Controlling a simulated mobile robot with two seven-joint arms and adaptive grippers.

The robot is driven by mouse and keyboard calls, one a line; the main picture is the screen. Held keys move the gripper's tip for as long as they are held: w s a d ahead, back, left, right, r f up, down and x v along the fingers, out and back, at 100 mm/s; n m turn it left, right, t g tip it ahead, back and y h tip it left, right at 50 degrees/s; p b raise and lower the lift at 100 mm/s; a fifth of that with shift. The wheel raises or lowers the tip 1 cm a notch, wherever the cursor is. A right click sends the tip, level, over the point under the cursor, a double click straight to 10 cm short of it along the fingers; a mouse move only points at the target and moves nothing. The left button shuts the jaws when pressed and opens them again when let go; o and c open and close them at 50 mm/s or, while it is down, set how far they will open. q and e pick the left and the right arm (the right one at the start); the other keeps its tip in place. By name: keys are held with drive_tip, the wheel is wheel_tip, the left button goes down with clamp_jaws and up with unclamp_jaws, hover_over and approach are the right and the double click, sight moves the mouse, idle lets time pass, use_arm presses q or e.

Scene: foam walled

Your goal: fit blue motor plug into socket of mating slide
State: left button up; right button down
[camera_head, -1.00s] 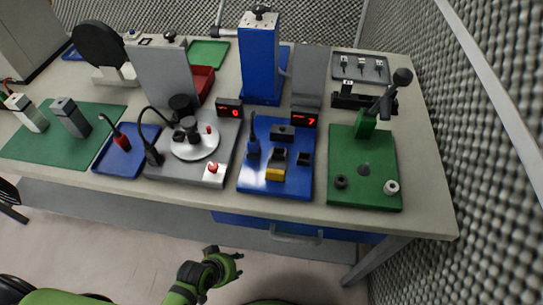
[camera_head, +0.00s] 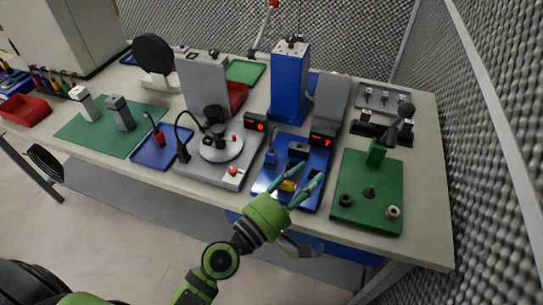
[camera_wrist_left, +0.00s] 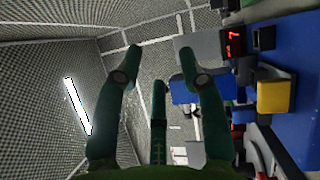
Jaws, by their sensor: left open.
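A blue plug (camera_head: 271,157) with a dark cable stands upright at the left of the blue fixture plate (camera_head: 264,184) in the head view. A yellow block (camera_head: 287,185) sits near the front of that plate; in the left wrist view it shows at the right (camera_wrist_left: 275,97). Dark blocks, probably slide and socket parts, lie behind it; I cannot tell which is the socket. My left gripper (camera_head: 301,178) is open and empty, its fingers over the plate's front, partly covering the yellow block. It also shows in the left wrist view (camera_wrist_left: 160,50). My right gripper is out of view.
A tall blue press (camera_head: 289,85) and a display reading 7 (camera_head: 322,139) stand behind the plate. A grey fixture (camera_head: 190,170) is on the left; a green fixture (camera_head: 368,210) with a lever is on the right. A blue drawer (camera_head: 345,252) is below the table edge.

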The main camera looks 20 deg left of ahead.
sight(270, 146)
use_arm(q)
drive_tip(key=w+a+r+n+t+y, duration=0.4)
drive_tip(key=n+y, duration=0.3)
drive_tip(key=n, duration=0.5)
drive_tip(key=w+a+f+n+g+y, duration=0.1)
drive_tip(key=w+a+f+n+y, duration=0.1)
drive_tip(key=n, duration=0.2)
drive_tip(key=w+a+f+n+g+y+p, duration=0.1)
drive_tip(key=w+a+f+n, duration=0.1)
drive_tip(key=f+n, duration=0.1)
drive_tip(key=w+a+f+n+g+y+p, duration=0.1)
drive_tip(key=w+a+f+n+y, duration=0.1)
drive_tip(key=n, duration=0.3)
drive_tip(key=shift+w+a+f+g+y, duration=0.3)
drive_tip(key=shift+w+a+g, duration=0.1)
drive_tip(key=shift+w, duration=0.1)
drive_tip(key=shift+w+a+f, duration=0.1)
drive_tip(key=shift+w, duration=0.5)
clamp_jaws()
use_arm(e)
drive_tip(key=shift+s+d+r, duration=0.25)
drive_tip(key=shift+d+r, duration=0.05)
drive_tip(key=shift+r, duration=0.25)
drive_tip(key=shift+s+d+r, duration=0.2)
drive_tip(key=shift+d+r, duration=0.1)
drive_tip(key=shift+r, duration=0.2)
